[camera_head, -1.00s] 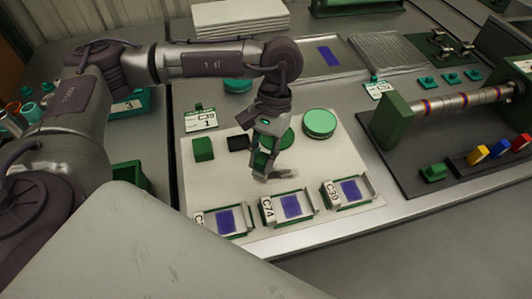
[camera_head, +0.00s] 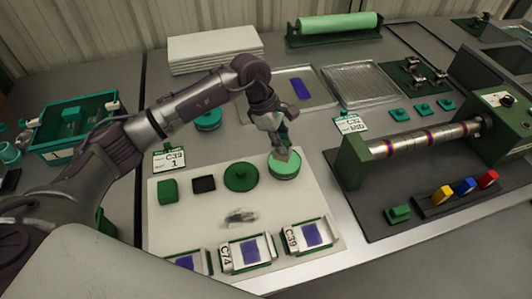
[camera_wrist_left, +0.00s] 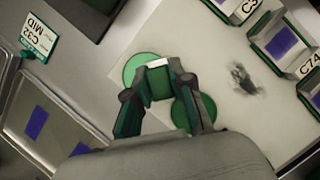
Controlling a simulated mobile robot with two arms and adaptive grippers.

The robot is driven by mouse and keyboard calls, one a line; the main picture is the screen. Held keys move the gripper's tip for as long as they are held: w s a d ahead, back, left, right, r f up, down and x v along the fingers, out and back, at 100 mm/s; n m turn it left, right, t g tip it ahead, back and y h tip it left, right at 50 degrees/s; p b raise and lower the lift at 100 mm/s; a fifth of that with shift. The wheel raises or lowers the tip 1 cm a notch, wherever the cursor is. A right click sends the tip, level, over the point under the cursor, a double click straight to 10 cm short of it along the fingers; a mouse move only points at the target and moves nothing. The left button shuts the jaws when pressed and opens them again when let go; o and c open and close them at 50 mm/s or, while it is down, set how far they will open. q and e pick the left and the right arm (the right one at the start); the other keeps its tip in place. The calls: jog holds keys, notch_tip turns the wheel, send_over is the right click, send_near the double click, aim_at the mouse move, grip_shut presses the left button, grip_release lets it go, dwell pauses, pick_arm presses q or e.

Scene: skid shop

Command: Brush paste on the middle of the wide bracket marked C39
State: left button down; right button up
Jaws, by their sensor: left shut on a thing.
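The bracket marked C39 (camera_head: 291,239) stands at the right end of a row on the white board, a blue-violet patch (camera_head: 312,234) on its middle. The bracket marked C74 (camera_head: 224,258) is beside it. My left gripper (camera_head: 282,150) points down over the light green round tin (camera_head: 284,171). In the left wrist view the gripper (camera_wrist_left: 160,92) is shut on a green block-like holder (camera_wrist_left: 158,84) with a pale strip at its end. Its lower end is hidden, so I cannot tell whether it touches the tin. My right gripper is out of view.
A dark green disc (camera_head: 240,178), a black block (camera_head: 204,184) and a green block (camera_head: 167,191) line the board's back. A grey smear (camera_head: 240,216) marks its middle. A roller machine (camera_head: 430,132) stands right; a C39 card (camera_head: 169,160) stands left.

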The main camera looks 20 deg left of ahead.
pick_arm(q)
jog(key=shift+w+f+n+t+y+b, duration=0.15)
jog(key=shift+w+f+n+t+b, duration=0.25)
jog(key=shift+w+f+n, duration=0.55)
jog(key=shift+w+f+n+t+y+b, duration=0.1)
jog(key=shift+w+f+n+t+b, duration=0.35)
jog(key=shift+f+n, duration=0.8)
jog(key=shift+w+f+n+t+y+b, duration=0.2)
jog(key=shift+w+f+n+t, duration=0.25)
jog(key=shift+w+f+n, duration=0.6)
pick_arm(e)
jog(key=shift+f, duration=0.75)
pick_arm(q)
jog(key=shift+s+r, duration=0.1)
jog(key=shift+s, duration=0.15)
jog(key=shift+f, duration=0.2)
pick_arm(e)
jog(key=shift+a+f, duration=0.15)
pick_arm(q)
jog(key=shift+f+b, duration=0.3)
jog(key=shift+b, duration=0.15)
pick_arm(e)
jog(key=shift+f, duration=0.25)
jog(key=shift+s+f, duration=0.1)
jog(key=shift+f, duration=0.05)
